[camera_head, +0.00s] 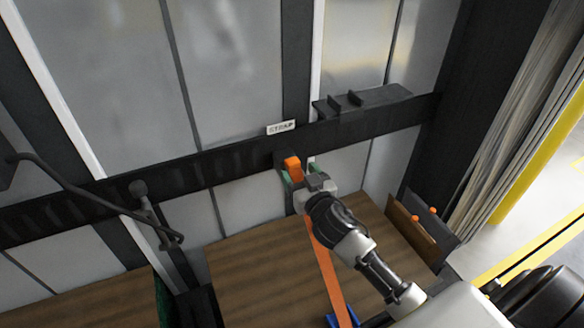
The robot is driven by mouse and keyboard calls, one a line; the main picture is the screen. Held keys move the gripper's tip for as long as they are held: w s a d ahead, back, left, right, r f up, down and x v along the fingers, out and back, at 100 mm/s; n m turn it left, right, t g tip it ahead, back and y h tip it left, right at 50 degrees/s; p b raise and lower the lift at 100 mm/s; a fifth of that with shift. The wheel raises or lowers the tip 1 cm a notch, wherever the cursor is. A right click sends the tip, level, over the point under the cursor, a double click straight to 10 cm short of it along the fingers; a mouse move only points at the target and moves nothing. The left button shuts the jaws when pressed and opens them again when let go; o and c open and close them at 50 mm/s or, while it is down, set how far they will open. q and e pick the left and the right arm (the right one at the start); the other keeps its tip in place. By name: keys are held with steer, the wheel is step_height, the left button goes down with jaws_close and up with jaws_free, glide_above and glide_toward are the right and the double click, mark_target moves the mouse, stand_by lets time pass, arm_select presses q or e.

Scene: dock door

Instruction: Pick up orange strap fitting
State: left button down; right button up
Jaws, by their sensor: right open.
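The orange strap fitting (292,166) sits at a dark holder on the black wall rail, just below a white label reading STRAP (281,128). My right gripper (298,175) is open at the fitting, its green-padded fingers to either side of the fitting's lower part. Whether the fingers touch it I cannot tell. An orange strap (327,275) runs down from behind my right wrist across a brown wooden surface to a blue piece (343,317) at the bottom edge. My wrist hides the strap's upper part. My left gripper is not in view.
The black rail (220,169) crosses the grey wall panels, with a dark shelf (365,101) on it to the right. A bent black rod (95,200) sticks out at left. A brown board with orange knobs (418,226) stands right of the wooden surface (250,270).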

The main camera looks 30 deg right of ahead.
mark_target(295, 167)
steer(key=w+p, duration=0.1)
steer(key=w, duration=0.3)
steer(key=shift+w+d, duration=0.2)
steer(key=shift+w+f, duration=0.1)
steer(key=shift+w, duration=0.25)
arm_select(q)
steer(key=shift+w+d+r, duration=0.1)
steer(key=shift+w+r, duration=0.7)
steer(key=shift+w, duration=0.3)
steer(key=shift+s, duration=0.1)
arm_select(e)
steer(key=shift+s, duration=0.1)
steer(key=shift+c, duration=0.2)
steer(key=shift+c, duration=1.2)
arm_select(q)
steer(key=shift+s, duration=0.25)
arm_select(e)
steer(key=c, duration=0.8)
